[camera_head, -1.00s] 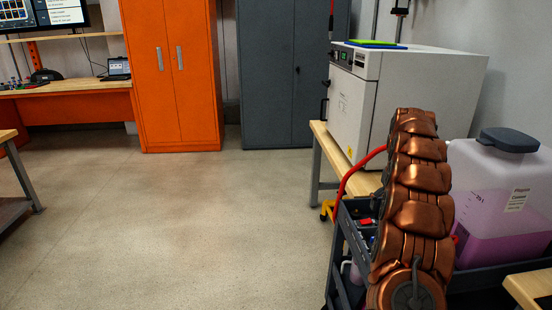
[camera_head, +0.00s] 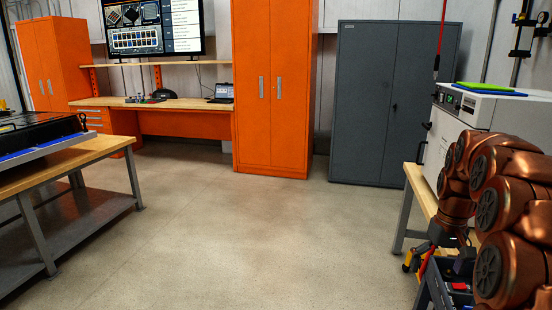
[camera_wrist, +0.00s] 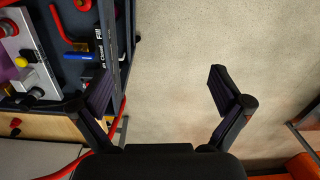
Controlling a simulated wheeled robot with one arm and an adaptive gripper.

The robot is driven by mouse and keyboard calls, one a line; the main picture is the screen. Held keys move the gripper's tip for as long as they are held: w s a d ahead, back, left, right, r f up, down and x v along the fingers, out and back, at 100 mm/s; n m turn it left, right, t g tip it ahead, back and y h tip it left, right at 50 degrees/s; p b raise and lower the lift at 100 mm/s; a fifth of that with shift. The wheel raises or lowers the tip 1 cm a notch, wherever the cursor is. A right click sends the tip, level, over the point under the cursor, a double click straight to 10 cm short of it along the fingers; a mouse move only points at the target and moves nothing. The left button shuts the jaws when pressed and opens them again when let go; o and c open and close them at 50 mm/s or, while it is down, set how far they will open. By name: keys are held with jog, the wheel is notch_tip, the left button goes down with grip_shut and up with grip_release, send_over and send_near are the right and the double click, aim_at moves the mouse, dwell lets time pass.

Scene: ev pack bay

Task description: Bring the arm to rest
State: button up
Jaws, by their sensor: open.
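My copper-coloured arm (camera_head: 505,190) is folded at the right edge of the head view, above the cart. My gripper (camera_wrist: 160,92) shows in the wrist view with its two dark fingers spread wide apart. Nothing is between the fingers; bare concrete floor (camera_wrist: 170,50) lies behind them. In the head view the gripper cannot be made out clearly against the dark parts by the cart.
A tool cart (camera_wrist: 70,70) with loose tools lies left of the fingers; it also shows under my arm (camera_head: 440,293). A bench (camera_head: 418,190) with a white machine is behind it. A workbench (camera_head: 100,150) stands left. The middle floor is clear.

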jog(key=s+a+r, duration=0.2)
jog(key=s+a, duration=0.3)
jog(key=a, duration=0.3)
jog(key=s+a+f+p, duration=0.1)
jog(key=s+a, duration=0.4)
jog(key=s, duration=0.3)
jog(key=s+a+f+n+g+p, duration=0.1)
jog(key=s+a, duration=0.3)
jog(key=s, duration=0.5)
jog(key=s+a+p, duration=0.1)
jog(key=s+a, duration=0.4)
jog(key=s, duration=0.3)
jog(key=shift+s+a+f+n, duration=0.35)
jog(key=shift+f+n, duration=0.05)
